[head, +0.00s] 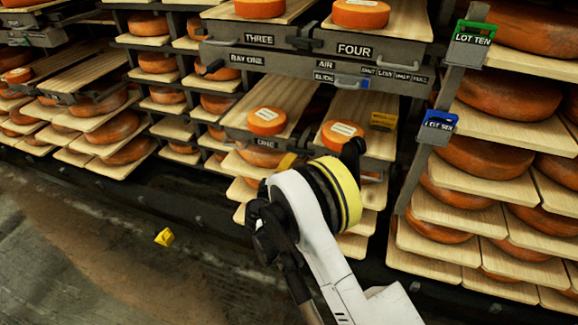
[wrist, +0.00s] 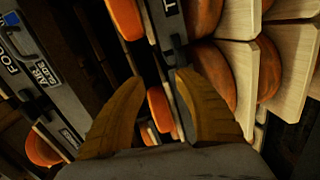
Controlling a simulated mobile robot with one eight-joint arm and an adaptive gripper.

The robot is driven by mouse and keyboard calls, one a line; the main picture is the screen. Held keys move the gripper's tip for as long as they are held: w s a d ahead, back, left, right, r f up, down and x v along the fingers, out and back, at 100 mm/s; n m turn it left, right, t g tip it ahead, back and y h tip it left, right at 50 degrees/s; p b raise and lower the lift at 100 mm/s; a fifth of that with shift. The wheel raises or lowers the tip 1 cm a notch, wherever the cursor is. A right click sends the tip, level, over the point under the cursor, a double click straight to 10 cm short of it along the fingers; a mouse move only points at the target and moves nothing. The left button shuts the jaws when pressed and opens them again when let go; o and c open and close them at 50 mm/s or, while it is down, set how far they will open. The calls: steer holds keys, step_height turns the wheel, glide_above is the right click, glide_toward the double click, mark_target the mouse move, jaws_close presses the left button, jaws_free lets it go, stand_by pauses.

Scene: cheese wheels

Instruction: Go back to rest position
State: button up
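My gripper (wrist: 160,76) shows in the wrist view with its two yellow-brown fingers apart and nothing between them. Shelves and cheese wheels show beyond the gap. In the head view my white arm with a yellow-ringed joint reaches up from the bottom toward the racks; it hides most of the gripper. A small yellow piece beside the joint may be a fingertip. An orange cheese wheel (head: 267,121) with a pale label lies on the board of bay ONE (head: 268,143). Another labelled wheel (head: 342,133) lies on the board to its right, partly behind my arm.
Racks of cheese wheels on boards fill the back and right. A post carries a green LOT TEN tag (head: 473,33) and a blue tag (head: 438,127). A yellow tag (head: 383,121) sits on the right board. A yellow object (head: 164,237) lies on the otherwise open floor at left.

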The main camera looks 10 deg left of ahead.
steer(key=shift+w, duration=0.1)
stand_by(0.3)
steer(key=w+d+r+m+g+h, duration=0.2)
steer(key=d+r+m+g, duration=0.15)
steer(key=d+r, duration=0.8)
steer(key=s+d+r+m+g, duration=0.1)
steer(key=s+d+r+m, duration=0.1)
steer(key=s+d+r, duration=0.35)
steer(key=s+d+r+m+g, duration=0.2)
steer(key=s+d+r+m, duration=0.1)
steer(key=d, duration=0.6)
steer(key=s+d+r+m+g+y, duration=0.1)
steer(key=s+d+m, duration=0.1)
steer(key=s+d, duration=0.45)
steer(key=s+d+r+m+g+y, duration=0.1)
steer(key=s+d+r+m, duration=0.15)
steer(key=s, duration=0.65)
steer(key=s+d+f+m+y, duration=0.1)
steer(key=s+f+m+y, duration=0.1)
steer(key=s, duration=1.2)
steer(key=shift+d+f+g, duration=0.2)
steer(key=shift+f+g, duration=0.25)
steer(key=shift+f, duration=0.45)
